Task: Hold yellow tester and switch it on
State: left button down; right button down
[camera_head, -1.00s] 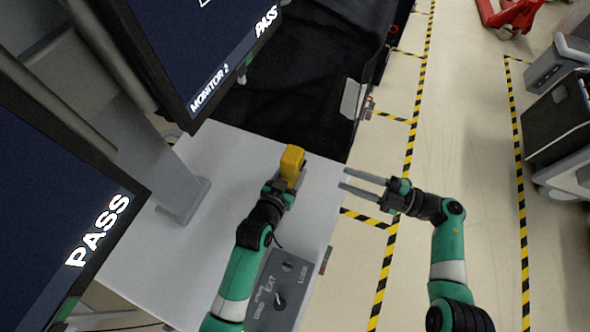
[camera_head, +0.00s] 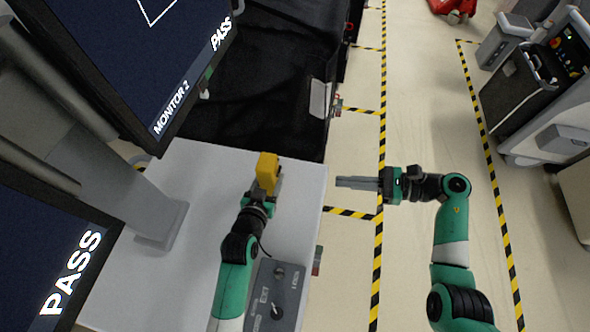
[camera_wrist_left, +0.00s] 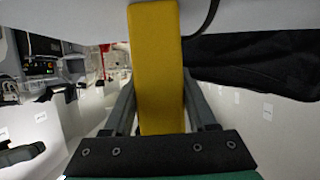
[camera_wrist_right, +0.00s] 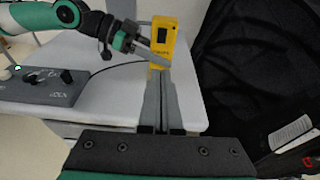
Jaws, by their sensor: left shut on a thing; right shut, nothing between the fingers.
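The yellow tester (camera_head: 267,170) is held upright over the white table by my left gripper (camera_head: 262,190), which is shut on it. In the left wrist view the tester (camera_wrist_left: 156,60) stands between the two fingers. In the right wrist view the tester's front (camera_wrist_right: 163,40) shows a small dark screen. My right gripper (camera_head: 340,182) is shut and empty, to the right of the tester and just past the table's right edge, its fingers pointing left. In the right wrist view its closed fingers (camera_wrist_right: 160,95) point toward the tester, with a gap that I cannot judge exactly.
A grey control box (camera_head: 278,292) with a knob sits on the white table (camera_head: 190,230), near my left arm. Two monitors reading PASS, one of them (camera_head: 165,60) at the upper left, stand left. A black covered cart (camera_head: 270,90) is behind.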

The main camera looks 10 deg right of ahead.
jog(key=shift+f, duration=0.1)
send_near(279, 171)
jog(key=w+a+f, duration=0.2)
jog(key=a+f, duration=0.1)
jog(key=a, duration=0.1)
jog(key=shift+w+a+r, duration=0.2)
jog(key=shift+w+a, duration=0.25)
jog(key=shift+a, duration=0.2)
